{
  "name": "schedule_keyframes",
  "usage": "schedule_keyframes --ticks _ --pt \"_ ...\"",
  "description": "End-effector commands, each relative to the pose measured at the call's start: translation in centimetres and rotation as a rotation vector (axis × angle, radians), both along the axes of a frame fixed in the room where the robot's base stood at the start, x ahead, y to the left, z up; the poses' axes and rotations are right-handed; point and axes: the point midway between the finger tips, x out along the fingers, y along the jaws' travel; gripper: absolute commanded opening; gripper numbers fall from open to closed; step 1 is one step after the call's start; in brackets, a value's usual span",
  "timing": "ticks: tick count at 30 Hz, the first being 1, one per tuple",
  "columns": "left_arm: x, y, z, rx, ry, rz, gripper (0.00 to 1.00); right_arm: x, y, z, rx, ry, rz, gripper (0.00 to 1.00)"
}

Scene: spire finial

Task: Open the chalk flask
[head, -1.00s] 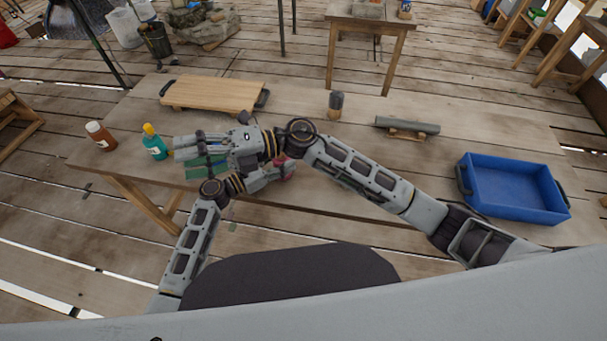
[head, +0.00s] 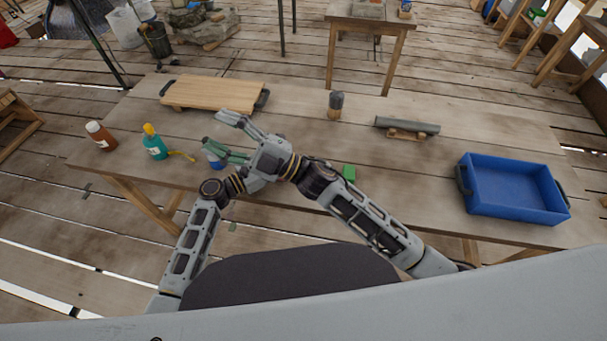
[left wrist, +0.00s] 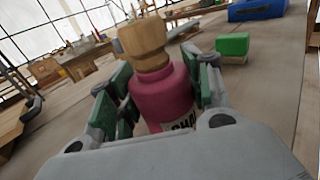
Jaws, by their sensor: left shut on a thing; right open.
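The chalk flask (left wrist: 163,94) shows in the left wrist view as a magenta-pink bottle with a partly visible "CHA" label. A wooden stopper (left wrist: 144,43) sits in its neck. My left gripper (left wrist: 160,88) is shut around the flask's body, with green-padded fingers on both sides. In the head view, my right arm hides the flask and most of my left gripper. My right gripper (head: 213,130) is open, its fingers spread wide and pointing left over the table. No object shows held in it. The stopper is clear of the right gripper in the left wrist view.
A teal bottle with yellow cap (head: 154,146) and a brown bottle (head: 100,137) stand at left. A wooden board (head: 212,95), dark cup (head: 335,104), grey cylinder (head: 408,125), green block (head: 348,172) and blue tray (head: 512,190) are on the table (head: 290,115).

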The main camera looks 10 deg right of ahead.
Motion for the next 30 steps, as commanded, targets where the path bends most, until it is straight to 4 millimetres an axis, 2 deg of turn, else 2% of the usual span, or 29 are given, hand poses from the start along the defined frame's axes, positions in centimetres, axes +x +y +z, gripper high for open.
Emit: schedule_keyframes --ticks 14,30 --pt "0.0 0.0 0.0 0.001 0.0 0.0 0.07 2.2 -4.8 -3.3 0.13 0.329 -0.152 0.56" --pt "0.0 0.0 0.0 0.001 0.0 0.0 0.07 2.8 -10.6 -9.7 0.238 0.705 -0.311 0.56"
